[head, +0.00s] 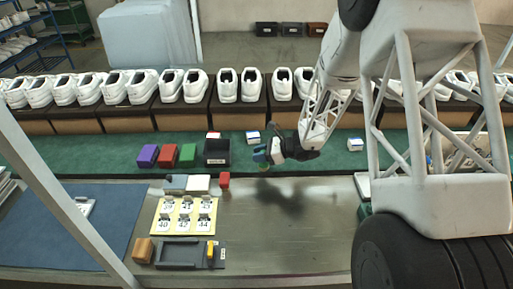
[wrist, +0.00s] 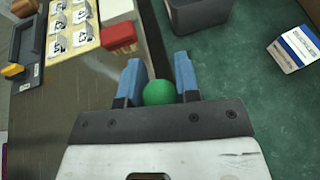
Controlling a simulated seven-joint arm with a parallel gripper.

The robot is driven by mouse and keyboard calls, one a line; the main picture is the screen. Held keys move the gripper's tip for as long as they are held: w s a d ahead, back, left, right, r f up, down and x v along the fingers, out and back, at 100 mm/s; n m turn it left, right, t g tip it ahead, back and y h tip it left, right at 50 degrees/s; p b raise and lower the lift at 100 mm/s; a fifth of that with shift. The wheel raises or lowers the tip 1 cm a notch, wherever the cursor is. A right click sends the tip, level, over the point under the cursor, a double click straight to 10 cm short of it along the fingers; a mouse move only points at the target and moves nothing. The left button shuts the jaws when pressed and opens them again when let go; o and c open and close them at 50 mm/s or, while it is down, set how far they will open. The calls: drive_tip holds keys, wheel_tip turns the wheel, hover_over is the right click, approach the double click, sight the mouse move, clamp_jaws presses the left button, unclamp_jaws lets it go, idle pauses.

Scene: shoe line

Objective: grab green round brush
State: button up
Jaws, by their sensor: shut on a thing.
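The green round brush (wrist: 158,92) shows as a green rounded top between the two blue fingers of my gripper (wrist: 158,84) in the wrist view. The fingers are closed on its sides. In the head view my gripper (head: 262,157) hangs at the front edge of the green mat, to the right of the black bin, and only a small bit of green shows at its fingertips. The brush's underside is hidden, and I cannot tell whether it touches the surface.
A black bin (head: 217,152) stands left of my gripper, with green (head: 188,155), red (head: 168,155) and purple (head: 148,155) blocks beside it. A red brush-like block (head: 224,181) lies nearer. A white-blue box (wrist: 297,49) is to the right. The grey table front right is clear.

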drive_tip(key=s+d, duration=0.1)
drive_tip(key=s, duration=0.7)
drive_tip(key=shift+d+r, duration=0.35)
drive_tip(key=shift+r, duration=0.05)
